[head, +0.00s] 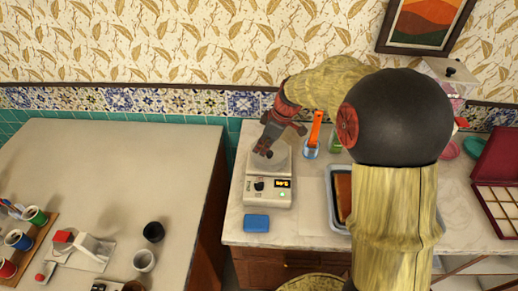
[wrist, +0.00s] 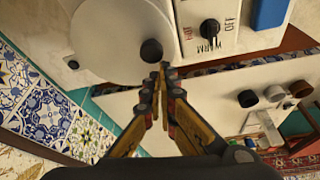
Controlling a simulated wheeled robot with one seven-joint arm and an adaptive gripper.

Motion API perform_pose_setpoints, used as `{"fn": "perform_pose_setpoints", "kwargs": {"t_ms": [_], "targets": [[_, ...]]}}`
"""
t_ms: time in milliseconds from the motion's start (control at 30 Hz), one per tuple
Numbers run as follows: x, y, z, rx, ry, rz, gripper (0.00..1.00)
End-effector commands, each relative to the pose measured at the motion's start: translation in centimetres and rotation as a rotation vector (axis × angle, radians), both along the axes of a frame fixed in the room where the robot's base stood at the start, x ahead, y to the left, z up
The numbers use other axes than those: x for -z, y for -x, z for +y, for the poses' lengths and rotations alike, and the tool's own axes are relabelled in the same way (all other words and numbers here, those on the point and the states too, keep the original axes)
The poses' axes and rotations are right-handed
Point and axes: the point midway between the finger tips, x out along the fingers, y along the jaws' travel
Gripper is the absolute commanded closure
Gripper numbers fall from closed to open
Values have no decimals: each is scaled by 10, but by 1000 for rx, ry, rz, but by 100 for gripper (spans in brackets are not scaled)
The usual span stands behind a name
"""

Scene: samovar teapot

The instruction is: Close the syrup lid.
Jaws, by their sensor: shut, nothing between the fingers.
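I cannot tell whether the lid sits fully down. My gripper (head: 266,150) is over the lid. In the wrist view my gripper (wrist: 161,72) has its fingertips together, empty, right beside the black knob; contact is unclear.
A blue block (head: 256,223) lies in front of the warmer. An orange-handled tool (head: 314,130) stands behind right, and a tray (head: 331,200) lies to the right. The left table (head: 120,165) holds cups along its front, with a gap between it and the counter.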

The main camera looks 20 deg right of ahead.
Motion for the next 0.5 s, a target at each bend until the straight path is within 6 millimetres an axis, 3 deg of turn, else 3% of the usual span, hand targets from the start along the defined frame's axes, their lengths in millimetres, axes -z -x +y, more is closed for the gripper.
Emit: {"fn": "perform_pose_setpoints", "kwargs": {"t_ms": [500], "targets": [[-1,-1,3,-1,0,0,100]]}}
